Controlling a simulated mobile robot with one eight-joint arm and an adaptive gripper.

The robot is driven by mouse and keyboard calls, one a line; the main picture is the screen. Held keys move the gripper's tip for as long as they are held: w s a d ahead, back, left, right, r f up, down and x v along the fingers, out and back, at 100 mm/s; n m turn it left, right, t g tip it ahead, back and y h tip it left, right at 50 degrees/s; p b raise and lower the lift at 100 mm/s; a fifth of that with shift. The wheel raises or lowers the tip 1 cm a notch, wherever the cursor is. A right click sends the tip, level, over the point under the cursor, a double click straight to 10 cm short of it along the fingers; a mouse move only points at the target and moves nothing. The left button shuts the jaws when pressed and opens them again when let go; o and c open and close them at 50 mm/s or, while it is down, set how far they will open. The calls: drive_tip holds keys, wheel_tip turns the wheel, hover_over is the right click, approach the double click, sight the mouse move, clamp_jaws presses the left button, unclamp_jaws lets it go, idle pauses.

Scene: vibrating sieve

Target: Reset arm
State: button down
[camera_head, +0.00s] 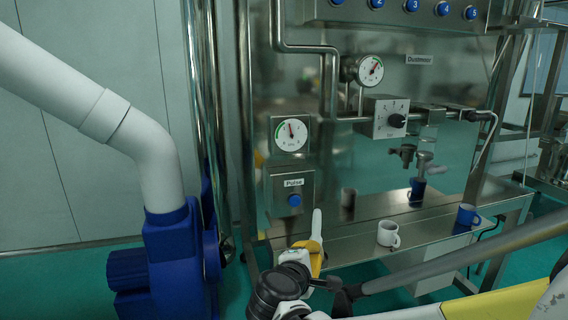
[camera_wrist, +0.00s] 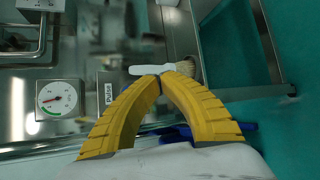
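My gripper (camera_head: 313,250) is in front of the steel panel at the lower middle of the head view. In the wrist view its two yellow fingers (camera_wrist: 160,78) curve together and close on the white handle of a brush (camera_wrist: 145,70). In the head view the white handle (camera_head: 317,223) stands up from the fingers, and the bristles are hidden.
A white mug (camera_head: 388,234) and a blue mug (camera_head: 467,215) stand on the steel shelf (camera_head: 435,230). The panel carries a pulse button (camera_head: 295,200) and a gauge (camera_head: 290,134). A blue blower (camera_head: 172,262) with a white pipe stands at left.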

drive_tip(key=s+d+f+m+g+y+b, duration=0.15)
drive_tip(key=s+d+m+g, duration=0.25)
drive_tip(key=s+d+m, duration=0.45)
drive_tip(key=s+d+f+m+g+y, duration=0.1)
drive_tip(key=s+m, duration=0.3)
drive_tip(key=s, duration=0.4)
drive_tip(key=s+d+f+m+y+b, duration=0.1)
drive_tip(key=s+d+f+m+y, duration=0.1)
drive_tip(key=s+m, duration=0.2)
drive_tip(key=s, duration=0.3)
drive_tip(key=shift+s+f+m+g+y, duration=0.35)
drive_tip(key=shift+s+g, duration=0.05)
idle(1.3)
